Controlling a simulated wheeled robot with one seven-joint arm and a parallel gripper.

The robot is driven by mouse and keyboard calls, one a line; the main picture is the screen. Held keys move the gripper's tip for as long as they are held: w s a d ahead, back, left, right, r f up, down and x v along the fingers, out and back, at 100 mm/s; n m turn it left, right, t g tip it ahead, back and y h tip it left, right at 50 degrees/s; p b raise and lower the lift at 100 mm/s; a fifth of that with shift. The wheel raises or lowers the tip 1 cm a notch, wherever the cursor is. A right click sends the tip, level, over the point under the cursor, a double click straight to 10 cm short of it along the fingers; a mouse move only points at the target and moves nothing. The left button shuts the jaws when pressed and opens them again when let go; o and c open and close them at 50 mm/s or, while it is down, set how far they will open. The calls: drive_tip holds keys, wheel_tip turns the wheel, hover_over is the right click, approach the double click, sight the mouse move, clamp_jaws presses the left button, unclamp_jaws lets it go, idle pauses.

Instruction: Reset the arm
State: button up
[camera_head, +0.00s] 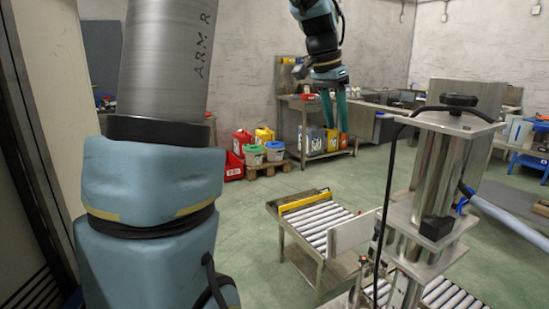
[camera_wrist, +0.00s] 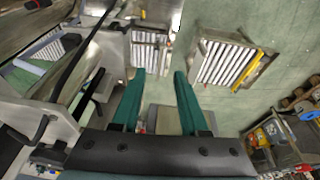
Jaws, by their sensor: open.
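My gripper (camera_head: 334,110) hangs from the raised arm in the upper middle of the head view, its two teal fingers pointing down. The fingers are apart with nothing between them. In the wrist view my gripper (camera_wrist: 159,76) also shows open and empty, above the floor and beside the roller conveyors. My blue-grey arm links fill the left of the head view. The rest of the arm, between those links and the wrist, is out of the picture.
A roller conveyor (camera_head: 318,222) with a yellow edge stands in the middle. A metal column fixture (camera_head: 445,165) with a black cable stands at right. Colored containers (camera_head: 264,136) sit on a pallet near the back wall, beside a workbench (camera_head: 300,104).

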drive_tip(key=s+a+f+n+y, duration=0.1)
drive_tip(key=s+a+f+n, duration=0.4)
drive_tip(key=a+f, duration=0.5)
drive_tip(key=s+a+f+n+y, duration=0.1)
drive_tip(key=s+a+f+n, duration=0.4)
drive_tip(key=s+a+f, duration=0.3)
drive_tip(key=a+f, duration=0.2)
drive_tip(key=a, duration=0.1)
drive_tip(key=shift+s+a+n+t+y, duration=0.15)
drive_tip(key=shift+s+n+t+y, duration=0.15)
drive_tip(key=shift+s, duration=0.1)
